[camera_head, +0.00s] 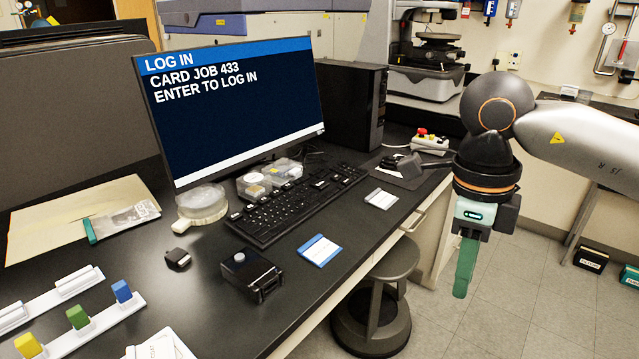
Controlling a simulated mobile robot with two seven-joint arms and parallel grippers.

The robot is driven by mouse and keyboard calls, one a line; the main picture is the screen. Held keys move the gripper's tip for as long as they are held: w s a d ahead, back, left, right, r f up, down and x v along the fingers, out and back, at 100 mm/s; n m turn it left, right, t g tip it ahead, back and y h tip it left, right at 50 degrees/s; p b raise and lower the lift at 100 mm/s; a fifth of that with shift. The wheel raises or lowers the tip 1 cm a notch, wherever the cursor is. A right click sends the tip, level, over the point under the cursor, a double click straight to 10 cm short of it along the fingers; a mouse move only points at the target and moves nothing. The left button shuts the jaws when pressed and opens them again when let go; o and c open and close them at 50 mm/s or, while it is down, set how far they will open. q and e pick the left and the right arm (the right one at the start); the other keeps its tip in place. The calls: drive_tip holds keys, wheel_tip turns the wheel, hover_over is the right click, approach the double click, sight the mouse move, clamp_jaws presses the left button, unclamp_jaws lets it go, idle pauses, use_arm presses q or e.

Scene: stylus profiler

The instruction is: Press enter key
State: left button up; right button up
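A black keyboard (290,210) lies on the dark bench in front of the monitor (235,110). Its keys are too small to pick out the enter key. The monitor reads "LOG IN", "CARD JOB 433", "ENTER TO LOG IN". My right gripper (465,277) hangs pointing down, beyond the bench's front edge and to the right of the keyboard, well apart from it. Its green fingers overlap in this view, so I cannot tell whether they are open or shut. I see nothing held in it. My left gripper is out of view.
A black box (251,274) with a round button, a blue-and-white card (319,250) and a white card (381,198) lie near the keyboard. A black computer tower (350,105) stands behind. A round stool (378,300) stands below the bench edge.

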clamp_jaws()
idle(0.8)
